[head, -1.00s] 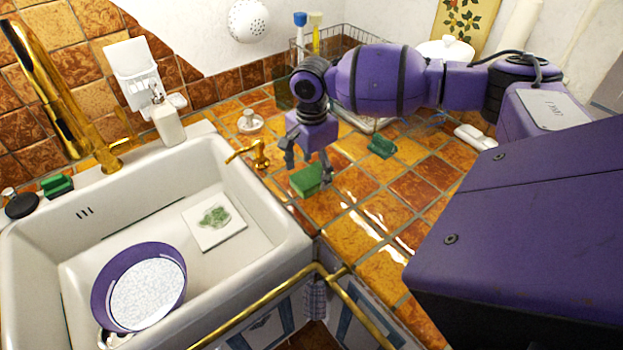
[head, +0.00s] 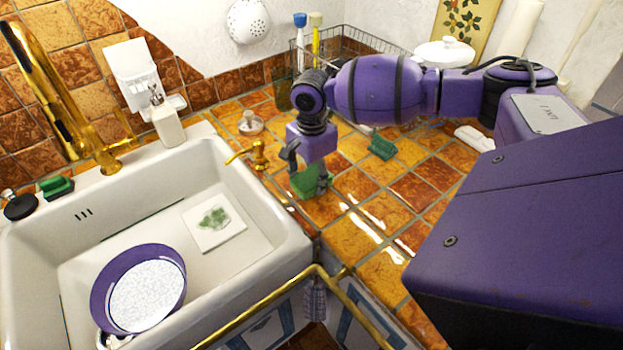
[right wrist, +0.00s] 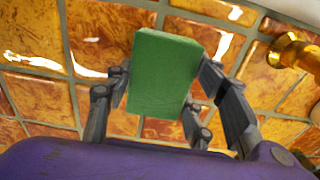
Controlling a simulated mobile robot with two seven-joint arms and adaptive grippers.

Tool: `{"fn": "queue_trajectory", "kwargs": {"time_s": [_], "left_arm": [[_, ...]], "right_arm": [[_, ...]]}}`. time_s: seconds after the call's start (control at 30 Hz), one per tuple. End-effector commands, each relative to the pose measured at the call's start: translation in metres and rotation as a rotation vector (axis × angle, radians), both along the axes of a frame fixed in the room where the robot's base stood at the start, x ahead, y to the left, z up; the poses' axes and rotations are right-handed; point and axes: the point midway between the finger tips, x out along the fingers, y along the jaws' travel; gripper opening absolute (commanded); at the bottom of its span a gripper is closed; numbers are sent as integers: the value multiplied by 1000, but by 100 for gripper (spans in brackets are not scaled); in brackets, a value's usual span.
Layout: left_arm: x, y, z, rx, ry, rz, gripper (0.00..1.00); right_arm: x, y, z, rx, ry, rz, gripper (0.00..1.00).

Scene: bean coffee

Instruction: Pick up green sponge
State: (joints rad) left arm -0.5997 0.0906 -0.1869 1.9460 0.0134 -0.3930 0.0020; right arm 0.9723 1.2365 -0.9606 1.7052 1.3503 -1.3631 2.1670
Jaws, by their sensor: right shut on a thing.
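A green sponge (head: 305,184) is on the orange tiled counter to the right of the sink. My right gripper (head: 307,180) has come down over it, with a finger on either side. In the right wrist view the sponge (right wrist: 162,78) sits between the two fingers of the gripper (right wrist: 162,100), which is shut on it. I cannot tell whether the sponge touches the counter. My left gripper is not in view.
A white sink (head: 262,212) is at the left, holding a purple pan (head: 100,290) and a white tile with a green pattern (head: 232,232). A brass tap (head: 258,155) stands close to the gripper. A second green sponge (head: 382,147) lies to the right. A soap bottle (head: 167,122) stands behind the sink.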

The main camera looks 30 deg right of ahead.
Motion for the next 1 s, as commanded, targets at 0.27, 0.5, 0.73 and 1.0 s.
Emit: {"fn": "queue_trajectory", "kwargs": {"time_s": [0.27,0.5,0.73,1.0], "left_arm": [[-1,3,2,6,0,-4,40],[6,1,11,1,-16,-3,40],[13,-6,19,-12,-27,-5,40],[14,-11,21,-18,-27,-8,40]], "right_arm": [[1,0,19,0,-3,0,32],[-18,19,67,2,-9,6,32],[-58,56,107,1,-7,8,32],[-92,88,126,1,-3,4,32]]}}
